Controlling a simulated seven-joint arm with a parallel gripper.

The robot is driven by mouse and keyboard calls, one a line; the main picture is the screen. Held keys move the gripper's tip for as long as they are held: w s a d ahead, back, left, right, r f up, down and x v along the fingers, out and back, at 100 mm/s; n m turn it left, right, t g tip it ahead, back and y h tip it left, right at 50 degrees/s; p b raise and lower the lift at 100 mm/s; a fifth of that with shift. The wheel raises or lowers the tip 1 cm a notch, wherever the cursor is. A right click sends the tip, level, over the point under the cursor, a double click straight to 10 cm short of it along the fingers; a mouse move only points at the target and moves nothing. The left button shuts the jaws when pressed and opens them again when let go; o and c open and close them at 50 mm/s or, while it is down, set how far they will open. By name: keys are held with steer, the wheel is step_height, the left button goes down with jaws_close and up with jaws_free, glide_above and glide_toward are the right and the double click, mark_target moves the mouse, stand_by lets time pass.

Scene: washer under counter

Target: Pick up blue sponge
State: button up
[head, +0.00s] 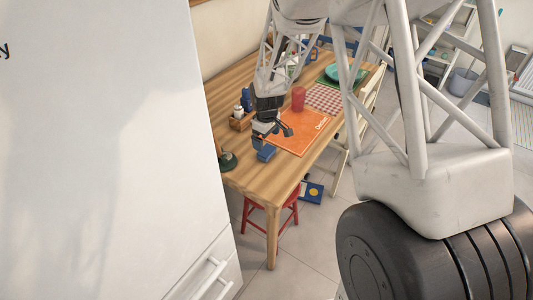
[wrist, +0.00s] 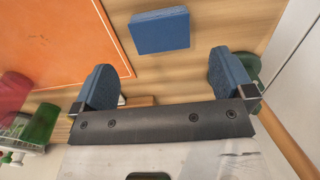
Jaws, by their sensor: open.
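The blue sponge (wrist: 160,30) is a flat rectangular block lying on the wooden table beside the orange mat. In the head view it shows as a small blue block (head: 265,153) just below my gripper (head: 273,130). In the wrist view my gripper (wrist: 163,68) is open, with one blue-padded finger on each side and nothing between them. The sponge lies ahead of the fingertips, roughly centred on the gap and apart from both fingers. The whole top of the sponge shows in the wrist view.
The orange mat (head: 300,137) lies beside the sponge, with a red cup (head: 298,98) near its back edge. A wooden caddy (head: 242,121) with bottles and a dark green object (head: 228,161) stand near the left table edge. A red stool (head: 270,213) stands below.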

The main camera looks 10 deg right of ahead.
mark_target(266, 150)
steer(key=shift+f, duration=0.95)
steer(key=shift+f, duration=0.1)
steer(key=shift+s+f, duration=0.1)
steer(key=shift+f, duration=2.4)
steer(key=c, duration=1)
steer(key=shift+r, duration=0.1)
step_height(266, 150, up, 18)
steer(key=shift+f, duration=0.1)
